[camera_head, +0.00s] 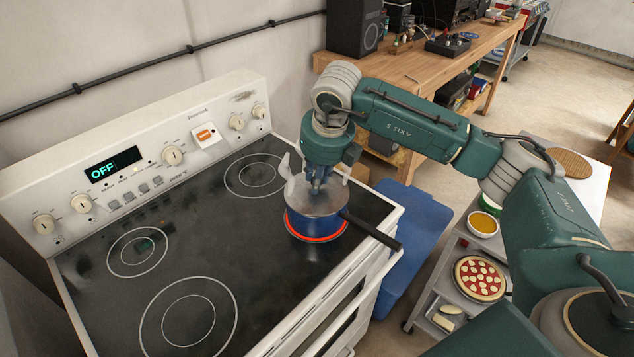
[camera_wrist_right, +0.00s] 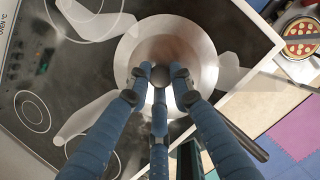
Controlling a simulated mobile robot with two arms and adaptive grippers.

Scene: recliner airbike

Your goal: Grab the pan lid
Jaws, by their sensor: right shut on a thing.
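A blue pan (camera_head: 300,222) with a dark handle (camera_head: 372,231) stands on the glowing red front-right burner of the stove. The grey, round pan lid (camera_head: 312,202) lies on or just above the pan; I cannot tell if there is a gap. My right gripper (camera_head: 318,188) points down over it. In the right wrist view, the three blue fingers of the gripper (camera_wrist_right: 160,80) are shut around the dark knob (camera_wrist_right: 160,75) in the middle of the lid (camera_wrist_right: 205,60). My left gripper is not in view.
The white stove (camera_head: 160,130) has a black glass top with other unlit rings; its display reads OFF. Pale, steam-like shapes rise around the pan. A blue bin (camera_head: 420,225) stands right of the stove, and a cart with a pizza (camera_head: 480,278) is further right. A wooden workbench (camera_head: 425,70) stands behind.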

